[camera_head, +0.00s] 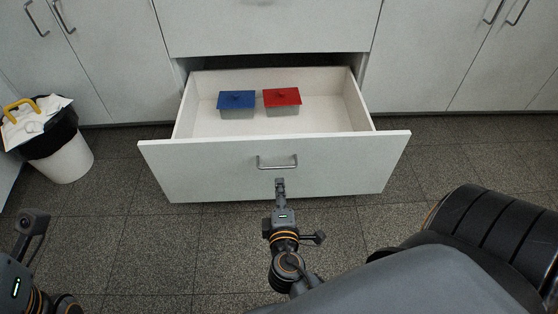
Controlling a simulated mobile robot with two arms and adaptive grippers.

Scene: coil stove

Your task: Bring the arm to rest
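My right gripper (280,185) is in front of the open drawer (225,172), just below its metal handle (277,163). Its fingers are small and look close together; I cannot tell whether they touch the handle or are fully shut. My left gripper (35,222) is at the lower left edge, over the floor and away from the cabinets. It is partly cut off, and its fingers cannot be made out clearly.
The drawer holds a container with a blue lid (237,99) and one with a red lid (282,97). A white bin (66,163) with a black liner stands at the left. White cabinets (440,50) line the back. Tiled floor (130,240) is clear between.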

